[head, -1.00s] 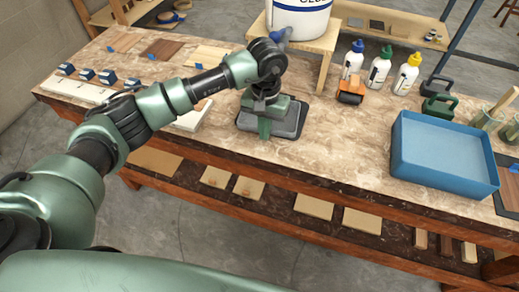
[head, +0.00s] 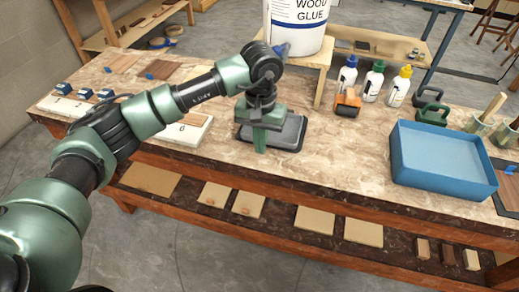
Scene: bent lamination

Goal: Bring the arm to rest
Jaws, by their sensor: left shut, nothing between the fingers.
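My left arm comes in from the left and reaches over the workbench (head: 345,150). My left gripper (head: 260,145) points down at the front left part of a dark grey tray or pad (head: 289,134). Its green fingers are shut with nothing seen between them. Whether the fingertips touch the pad or hang just above it, I cannot tell. The gripper hides part of the pad. My right gripper is not in view.
A wood glue bucket (head: 297,12) stands on a wooden stand behind the gripper. An orange tool (head: 347,101) and several bottles are to the right, near a blue bin (head: 440,165). A white board (head: 185,131) lies left, partly behind my arm. The bench middle is clear.

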